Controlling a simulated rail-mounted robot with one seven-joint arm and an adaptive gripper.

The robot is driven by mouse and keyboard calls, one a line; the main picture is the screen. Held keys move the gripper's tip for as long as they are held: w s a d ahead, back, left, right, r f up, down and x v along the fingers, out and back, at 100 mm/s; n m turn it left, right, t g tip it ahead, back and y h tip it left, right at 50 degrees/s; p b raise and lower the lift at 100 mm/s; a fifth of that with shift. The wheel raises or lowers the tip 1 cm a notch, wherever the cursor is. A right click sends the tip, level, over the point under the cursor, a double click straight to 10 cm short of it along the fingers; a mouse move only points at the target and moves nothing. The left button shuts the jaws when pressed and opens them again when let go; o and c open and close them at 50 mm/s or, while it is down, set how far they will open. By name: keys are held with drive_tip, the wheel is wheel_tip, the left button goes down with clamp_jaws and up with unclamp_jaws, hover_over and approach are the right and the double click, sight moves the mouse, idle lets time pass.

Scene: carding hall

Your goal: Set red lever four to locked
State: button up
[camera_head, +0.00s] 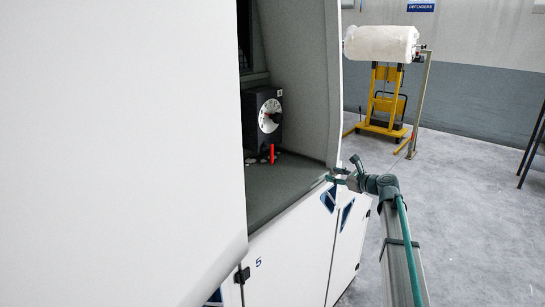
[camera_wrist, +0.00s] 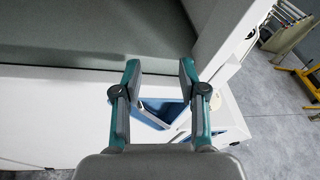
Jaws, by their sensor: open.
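The red lever (camera_head: 272,153) stands upright at the foot of a dark box (camera_head: 262,119) inside the machine's recess. The box carries a round white dial (camera_head: 270,116) and a small label with a numeral that looks like 4. My gripper (camera_head: 341,172) is at the right edge of the recess, to the right of the lever and apart from it. In the wrist view my gripper (camera_wrist: 158,75) is open and empty, with its fingers near the recess edge. The lever does not show in the wrist view.
The recess floor (camera_head: 285,185) is grey, with small light scraps near the lever. The machine's white side wall (camera_head: 332,80) borders the recess on the right. A yellow stand (camera_head: 385,100) and a white roll (camera_head: 381,43) stand behind on open floor.

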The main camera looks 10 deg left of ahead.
sight(273, 158)
drive_tip(key=a+r+y, duration=0.1)
drive_tip(key=a, duration=0.4)
drive_tip(key=a+r+m+y, duration=0.1)
drive_tip(key=a, duration=0.4)
drive_tip(key=s+a+r+y, duration=0.1)
drive_tip(key=a, duration=0.5)
drive_tip(key=shift+s+r+m+g+y+p, duration=0.1)
drive_tip(key=shift+r+m+g+y+p, duration=0.2)
drive_tip(key=shift+r+g+y, duration=0.1)
drive_tip(key=p+x, duration=0.3)
drive_tip(key=x, duration=0.6)
drive_tip(key=shift+a, duration=0.1)
drive_tip(key=shift+w+a, duration=0.45)
drive_tip(key=shift+a, duration=0.05)
drive_tip(key=shift+c, duration=0.4)
clamp_jaws()
